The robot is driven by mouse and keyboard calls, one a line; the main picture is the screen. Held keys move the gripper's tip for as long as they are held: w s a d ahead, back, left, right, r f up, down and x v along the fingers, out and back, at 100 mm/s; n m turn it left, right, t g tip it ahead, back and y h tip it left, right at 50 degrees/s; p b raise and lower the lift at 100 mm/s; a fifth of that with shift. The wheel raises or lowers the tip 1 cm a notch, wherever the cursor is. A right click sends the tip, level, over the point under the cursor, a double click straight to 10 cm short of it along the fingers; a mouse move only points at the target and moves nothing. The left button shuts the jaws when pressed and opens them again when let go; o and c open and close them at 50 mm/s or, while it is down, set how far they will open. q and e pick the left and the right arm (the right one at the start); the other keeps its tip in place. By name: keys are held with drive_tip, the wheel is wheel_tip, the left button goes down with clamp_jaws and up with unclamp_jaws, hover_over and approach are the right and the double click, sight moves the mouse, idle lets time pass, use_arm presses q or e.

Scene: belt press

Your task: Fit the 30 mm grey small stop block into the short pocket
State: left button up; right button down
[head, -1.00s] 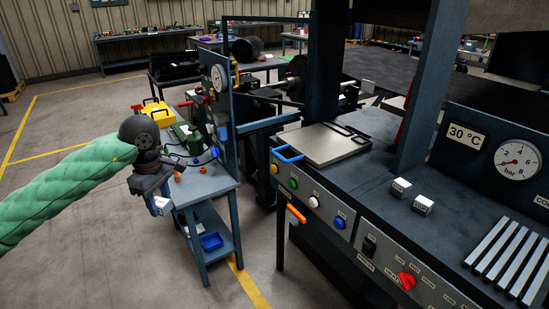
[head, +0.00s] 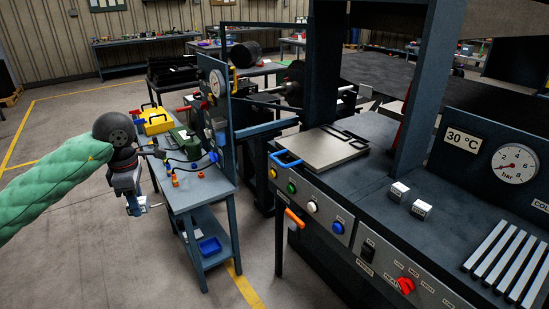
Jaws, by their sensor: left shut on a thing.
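My left gripper (head: 137,205) hangs at the left, pointing down, beside the left edge of the small blue-grey bench. It is shut on a small grey block, mostly hidden by the fingers; I cannot read any marking on it. Two small pale labelled blocks, a rear one (head: 399,191) and a front one (head: 421,209), stand on the dark press table (head: 375,205); their labels are too small to read. A flat grey metal plate with a blue handle (head: 327,149) lies at the table's left end, with dark slots along its far edge. I cannot tell which opening is the short pocket. My right gripper is out of view.
The bench (head: 205,195) holds a yellow box (head: 156,122), a green case and small orange parts. A blue tray (head: 209,246) sits on its lower shelf. The press front has buttons and an orange handle (head: 294,218). Pale metal bars (head: 505,262) lie at right. Floor at left is clear.

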use_arm(q)
drive_tip(key=m, duration=0.3)
drive_tip(key=shift+w+d, duration=0.15)
drive_tip(key=shift+d, duration=0.05)
drive_tip(key=m, duration=0.3)
drive_tip(key=shift+w+d, duration=0.15)
drive_tip(key=shift+w, duration=0.25)
drive_tip(key=m, duration=0.2)
drive_tip(key=shift+w+d+f+m, duration=0.15)
drive_tip(key=shift+w+d+m, duration=0.05)
drive_tip(key=shift+w+m, duration=0.15)
drive_tip(key=shift+w+d+f+m, duration=0.15)
drive_tip(key=shift+f+m, duration=0.1)
drive_tip(key=shift+m, duration=0.5)
drive_tip(key=s+d+f+m, duration=0.2)
drive_tip(key=d+f+m, duration=0.3)
drive_tip(key=f, duration=0.5)
drive_tip(key=s+d+f+m, duration=0.3)
drive_tip(key=d+f+m, duration=0.3)
drive_tip(key=d+f, duration=0.2)
wheel_tip(320, 180, down, 2)
drive_tip(key=shift+s+f, duration=0.1)
drive_tip(key=shift+s, duration=0.25)
